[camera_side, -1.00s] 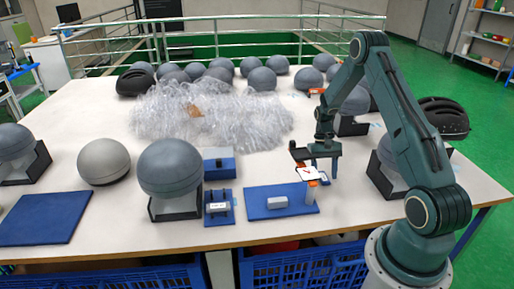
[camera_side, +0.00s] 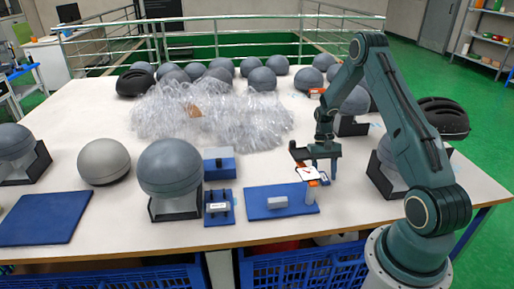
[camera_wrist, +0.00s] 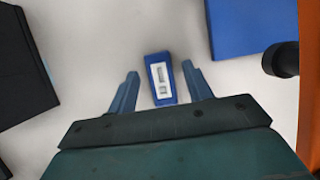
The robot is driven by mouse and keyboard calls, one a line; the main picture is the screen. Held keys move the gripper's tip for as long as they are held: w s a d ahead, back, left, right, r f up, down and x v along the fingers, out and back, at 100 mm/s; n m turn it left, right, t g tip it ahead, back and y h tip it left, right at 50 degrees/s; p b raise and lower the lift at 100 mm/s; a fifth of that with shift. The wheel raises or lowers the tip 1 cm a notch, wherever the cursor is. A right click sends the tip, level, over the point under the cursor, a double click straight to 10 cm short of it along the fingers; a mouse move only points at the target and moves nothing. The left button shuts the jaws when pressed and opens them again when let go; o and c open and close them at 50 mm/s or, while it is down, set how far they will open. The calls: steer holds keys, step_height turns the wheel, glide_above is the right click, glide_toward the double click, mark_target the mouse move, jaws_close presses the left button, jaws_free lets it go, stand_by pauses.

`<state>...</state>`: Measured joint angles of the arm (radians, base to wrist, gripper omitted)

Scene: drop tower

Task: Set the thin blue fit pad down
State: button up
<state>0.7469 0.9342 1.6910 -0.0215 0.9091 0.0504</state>
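The thin blue fit pad (camera_wrist: 153,64) is a small blue block with a pale label, seen in the wrist view between my two fingers. My gripper (camera_wrist: 160,72) is open, with a visible gap on each side of the pad. In the side view my gripper (camera_side: 322,172) is low over the right part of the white table, just right of a blue mat. The pad cannot be made out in the side view; my gripper and a white-and-orange part are in the way.
Blue fixtures (camera_side: 219,170) stand farther left.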

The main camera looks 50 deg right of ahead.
mark_target(323, 177)
steer(key=c, duration=0.9)
steer(key=shift+c, duration=0.2)
steer(key=shift+r, duration=0.1)
step_height(323, 177, up, 20)
stand_by(0.6)
